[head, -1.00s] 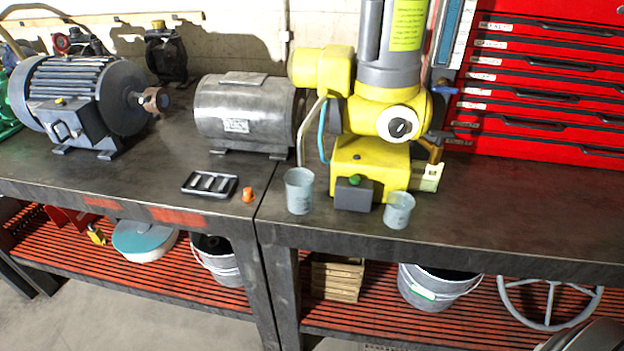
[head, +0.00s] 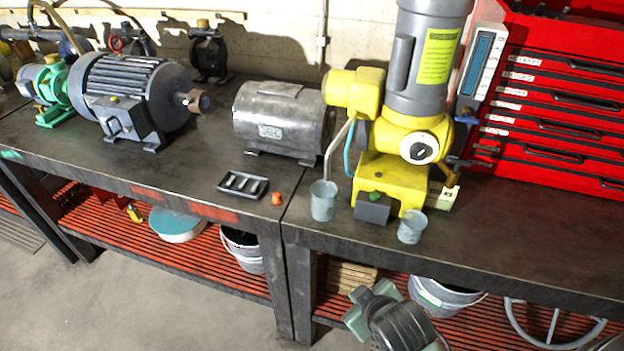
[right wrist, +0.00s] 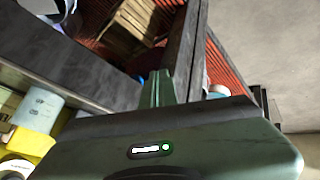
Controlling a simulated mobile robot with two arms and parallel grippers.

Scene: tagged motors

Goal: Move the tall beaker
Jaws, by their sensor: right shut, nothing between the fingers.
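The tall beaker (head: 323,201), pale blue-grey, stands upright on the bench near its front edge, left of the grey block before the yellow machine. A shorter beaker (head: 411,226) stands right of that block. My right gripper (head: 368,298) is low in front of the bench, apart from both beakers. In the right wrist view its fingers (right wrist: 161,88) are together with nothing between them. A beaker (right wrist: 40,107) shows at the left of that view; I cannot tell which one. My left gripper is not in view.
The yellow machine (head: 392,180) stands close behind the beakers. An orange cap (head: 277,199) and a black tray (head: 243,185) lie to the left. A red tool chest (head: 565,120) is at the right. The bench top (head: 520,235) right of the short beaker is clear.

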